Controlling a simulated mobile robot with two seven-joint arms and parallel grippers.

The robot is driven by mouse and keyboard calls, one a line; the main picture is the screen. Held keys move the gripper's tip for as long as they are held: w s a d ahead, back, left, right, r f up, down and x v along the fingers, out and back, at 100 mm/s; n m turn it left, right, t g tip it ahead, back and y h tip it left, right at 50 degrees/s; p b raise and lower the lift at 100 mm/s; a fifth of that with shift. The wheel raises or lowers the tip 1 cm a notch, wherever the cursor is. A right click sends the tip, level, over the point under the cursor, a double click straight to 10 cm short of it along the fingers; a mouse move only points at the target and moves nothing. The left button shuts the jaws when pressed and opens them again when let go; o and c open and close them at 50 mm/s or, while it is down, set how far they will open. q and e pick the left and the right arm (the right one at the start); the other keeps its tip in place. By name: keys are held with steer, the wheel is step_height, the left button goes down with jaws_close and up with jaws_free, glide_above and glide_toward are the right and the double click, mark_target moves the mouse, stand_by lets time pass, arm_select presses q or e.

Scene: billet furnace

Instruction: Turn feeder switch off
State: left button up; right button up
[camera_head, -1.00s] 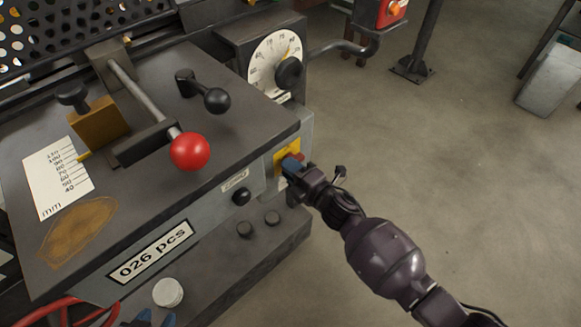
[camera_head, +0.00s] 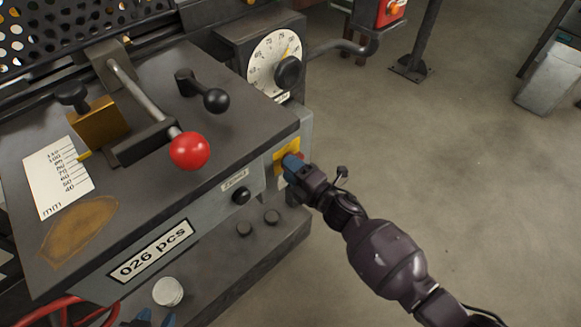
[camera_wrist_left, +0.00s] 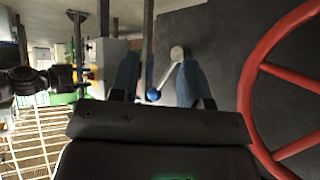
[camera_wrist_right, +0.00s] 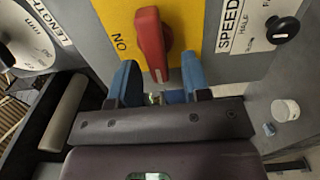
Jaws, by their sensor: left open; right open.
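The feeder switch is a red handle (camera_wrist_right: 151,45) on a yellow plate (camera_wrist_right: 195,25), with "NO"-like lettering at its left in the right wrist view. The handle stands nearly upright there. Its lower end is just beyond the gap between the fingertips of my right gripper (camera_wrist_right: 160,75), which is open. In the head view the yellow plate (camera_head: 287,148) shows on the machine's right end; my right gripper (camera_head: 293,165) is against that area and hides the handle. My left gripper (camera_head: 155,319) is open at the bottom edge of the head view; its fingers also show in the left wrist view (camera_wrist_left: 158,80).
A red ball lever (camera_head: 189,151) and a black handle (camera_head: 215,100) stand on the machine top. A dial (camera_head: 274,62) is behind the switch. A black knob (camera_wrist_right: 283,28) sits by the SPEED label. A red wheel (camera_wrist_left: 262,75) is beside my left gripper.

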steer(key=p+v, duration=0.1)
steer(key=v, duration=0.9)
steer(key=shift+p, duration=0.3)
steer(key=shift+d, duration=0.1)
